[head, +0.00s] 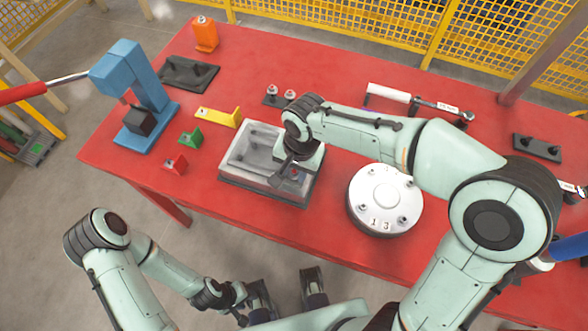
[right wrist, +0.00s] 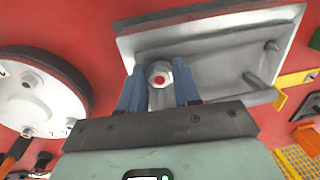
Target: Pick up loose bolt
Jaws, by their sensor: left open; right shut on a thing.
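In the head view my right gripper (head: 290,175) is over the front right part of the grey rectangular tray (head: 250,189) on the red table. The bolt is mostly hidden there. My left gripper (head: 287,289) is open and empty, low in front of the table's near edge.
A round white flange (head: 386,195) with several bolts stands right of the tray. Left are a blue press (head: 150,85), a yellow bracket (head: 220,117), and green (head: 190,136) and red (head: 175,164) blocks. A black bolt stand (head: 277,101) is behind. Yellow mesh fencing (head: 370,35) closes the back.

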